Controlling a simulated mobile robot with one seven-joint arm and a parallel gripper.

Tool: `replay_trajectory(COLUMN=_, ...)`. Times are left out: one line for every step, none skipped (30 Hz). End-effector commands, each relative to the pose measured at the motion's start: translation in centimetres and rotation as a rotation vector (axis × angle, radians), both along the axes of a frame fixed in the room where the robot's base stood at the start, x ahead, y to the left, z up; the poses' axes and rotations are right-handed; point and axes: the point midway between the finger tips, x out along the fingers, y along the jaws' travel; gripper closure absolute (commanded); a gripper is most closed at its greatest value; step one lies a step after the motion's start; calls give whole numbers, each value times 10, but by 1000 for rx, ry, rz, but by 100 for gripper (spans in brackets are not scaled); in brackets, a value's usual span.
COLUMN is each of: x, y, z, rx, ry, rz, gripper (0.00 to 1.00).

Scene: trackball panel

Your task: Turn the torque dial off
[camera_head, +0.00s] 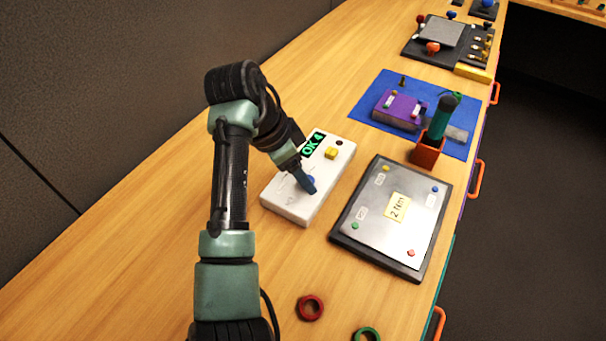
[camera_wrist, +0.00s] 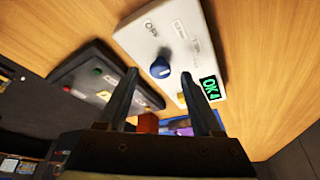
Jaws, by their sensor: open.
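The blue torque dial (camera_wrist: 161,67) sits on the white panel box (camera_wrist: 150,32), between marked labels, one reading OFF. In the head view the dial (camera_head: 309,181) is partly hidden by my gripper (camera_head: 307,187), and the white box (camera_head: 284,205) lies flat on the bench. A green-lit display (camera_head: 313,145) reads "OK 4", and a yellow block (camera_head: 331,153) is beside it. In the wrist view my gripper (camera_wrist: 158,95) is open, its two dark fingers apart with the dial seen between them. I cannot tell whether they touch the dial.
A dark-framed grey plate (camera_head: 385,220) lies right of the box. An orange holder (camera_head: 427,152) and a purple box (camera_head: 398,110) stand beyond on a blue mat (camera_head: 360,109). Red (camera_head: 311,307) and green (camera_head: 366,335) rings lie in front. Bench left of the box is clear.

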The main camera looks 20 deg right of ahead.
Motion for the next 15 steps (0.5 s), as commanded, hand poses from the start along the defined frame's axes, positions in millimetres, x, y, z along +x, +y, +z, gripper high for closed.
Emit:
replay_trajectory(x=0, y=-2, z=-6, rx=0, ry=1, rz=0, gripper=33)
replay_trajectory(x=0, y=-3, z=-7, rx=0, ry=1, rz=0, gripper=33)
replay_trajectory(x=0, y=-4, z=-9, rx=0, ry=1, rz=0, gripper=33)
replay_trajectory(x=0, y=-4, z=-11, rx=0, ry=1, rz=0, gripper=33)
replay_trajectory(x=0, y=-5, z=-11, rx=-1, ry=0, rz=0, gripper=33)
replay_trajectory(x=0, y=-5, z=-12, rx=-1, ry=0, rz=0, gripper=33)
replay_trajectory(x=0, y=-5, z=-12, rx=-1, ry=-1, rz=0, gripper=33)
replay_trajectory(x=0, y=-5, z=-12, rx=-1, ry=-1, rz=0, gripper=33)
replay_trajectory(x=0, y=-5, z=-12, rx=-1, ry=-1, rz=0, gripper=33)
replay_trajectory(x=0, y=-5, z=-12, rx=-1, ry=-1, rz=0, gripper=33)
replay_trajectory(x=0, y=-5, z=-12, rx=-1, ry=-1, rz=0, gripper=33)
replay_trajectory(x=0, y=-5, z=-12, rx=-1, ry=-1, rz=0, gripper=33)
replay_trajectory(x=0, y=-5, z=-12, rx=-1, ry=-1, rz=0, gripper=33)
replay_trajectory(x=0, y=-5, z=-12, rx=-1, ry=-1, rz=0, gripper=37)
replay_trajectory(x=0, y=-5, z=-12, rx=-1, ry=-1, rz=0, gripper=44)
